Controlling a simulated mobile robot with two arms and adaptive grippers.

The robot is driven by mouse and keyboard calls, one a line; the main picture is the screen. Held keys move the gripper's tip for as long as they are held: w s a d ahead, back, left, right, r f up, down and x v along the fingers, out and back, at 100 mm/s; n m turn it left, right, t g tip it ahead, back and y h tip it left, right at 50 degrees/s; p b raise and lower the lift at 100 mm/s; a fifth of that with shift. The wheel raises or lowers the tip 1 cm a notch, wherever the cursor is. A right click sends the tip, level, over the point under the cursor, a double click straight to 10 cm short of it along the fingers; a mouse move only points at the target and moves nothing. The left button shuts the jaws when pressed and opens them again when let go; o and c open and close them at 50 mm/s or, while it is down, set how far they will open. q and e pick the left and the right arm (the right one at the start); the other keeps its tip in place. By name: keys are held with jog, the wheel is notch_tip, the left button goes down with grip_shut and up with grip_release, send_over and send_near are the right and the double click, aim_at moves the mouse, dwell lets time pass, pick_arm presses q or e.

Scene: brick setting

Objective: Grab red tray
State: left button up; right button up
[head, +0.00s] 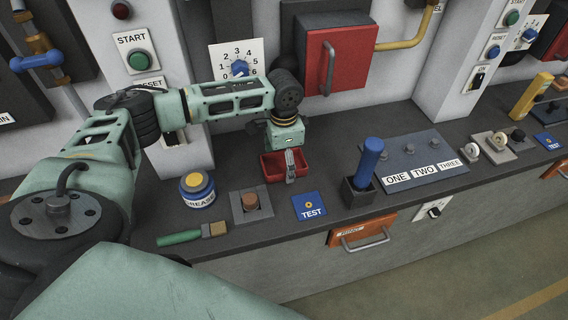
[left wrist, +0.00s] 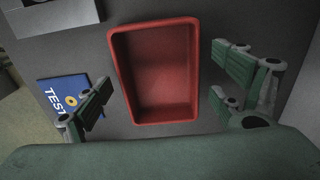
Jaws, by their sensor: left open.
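The red tray (head: 272,170) is a small, empty, rectangular tray on the dark counter, below the red cabinet door in the head view. In the left wrist view the red tray (left wrist: 156,72) lies in the middle, its long sides running up the picture. My left gripper (head: 291,165) points down over the tray in the head view and partly hides it. In the left wrist view the left gripper (left wrist: 165,82) is open, one finger on each side of the tray, with nothing between the fingers but the tray below. I cannot tell whether the fingers touch it. My right gripper is not in view.
A blue TEST card (head: 309,207), a grease tin (head: 197,191), a button block (head: 250,204) and a green-handled brush (head: 192,234) lie near the tray. A blue-handled lever (head: 368,162) stands to the right, beside a grey ONE TWO THREE panel (head: 415,155). The wall rises close behind.

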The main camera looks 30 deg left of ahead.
pick_arm(q)
jog(key=shift+f, duration=0.2)
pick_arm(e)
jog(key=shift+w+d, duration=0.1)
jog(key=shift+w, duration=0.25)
